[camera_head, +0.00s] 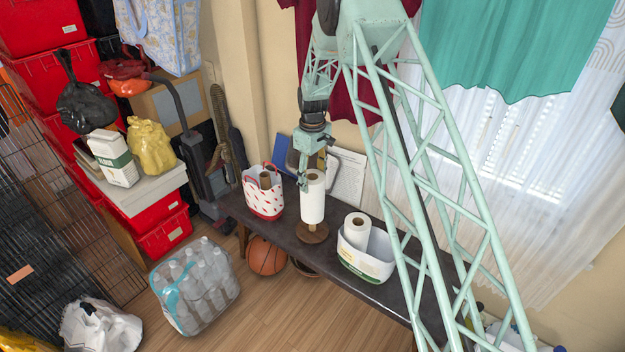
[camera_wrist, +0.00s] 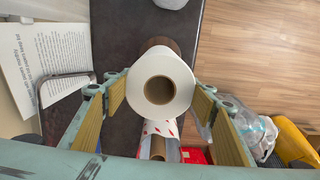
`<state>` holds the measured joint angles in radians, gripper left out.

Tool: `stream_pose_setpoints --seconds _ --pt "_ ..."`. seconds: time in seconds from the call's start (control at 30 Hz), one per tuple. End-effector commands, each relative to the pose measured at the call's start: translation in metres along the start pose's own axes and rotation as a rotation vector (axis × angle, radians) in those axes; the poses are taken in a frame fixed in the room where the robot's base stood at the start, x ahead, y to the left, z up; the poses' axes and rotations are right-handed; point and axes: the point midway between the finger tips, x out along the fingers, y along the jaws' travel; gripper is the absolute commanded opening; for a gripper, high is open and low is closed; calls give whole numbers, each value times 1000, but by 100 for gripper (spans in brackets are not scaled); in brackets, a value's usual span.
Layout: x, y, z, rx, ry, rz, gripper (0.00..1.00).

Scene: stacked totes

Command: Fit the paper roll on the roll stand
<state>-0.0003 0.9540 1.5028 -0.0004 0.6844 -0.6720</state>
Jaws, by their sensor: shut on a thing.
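The white paper roll (camera_head: 313,203) is upright in the head view, directly above the brown base of the roll stand (camera_head: 311,234). My gripper (camera_head: 304,180) is shut on the roll near its top. In the wrist view the roll (camera_wrist: 180,77) lies between the two finger pads of my gripper (camera_wrist: 160,98), its round end and open core facing the camera. Part of the brown stand (camera_wrist: 161,43) shows behind it. The roll hides the stand's post, so I cannot tell whether the post is inside the core.
A red-patterned basket (camera_head: 262,203) with a brown tube stands to the left. A book and papers (camera_head: 345,178) lean at the wall behind.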

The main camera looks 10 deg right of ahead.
Motion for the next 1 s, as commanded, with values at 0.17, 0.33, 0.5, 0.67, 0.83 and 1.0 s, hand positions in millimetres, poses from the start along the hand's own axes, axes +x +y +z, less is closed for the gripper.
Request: stream_pose_setpoints --seconds 0.17,0.33,0.5,0.67,0.83,1.0 --pt "4 0 0 0 0 0 34" --pt "7 0 0 0 0 0 34" --pt "10 0 0 0 0 0 34" --pt "13 0 0 0 0 0 34" --pt "16 0 0 0 0 0 34" --pt "19 0 0 0 0 0 34"
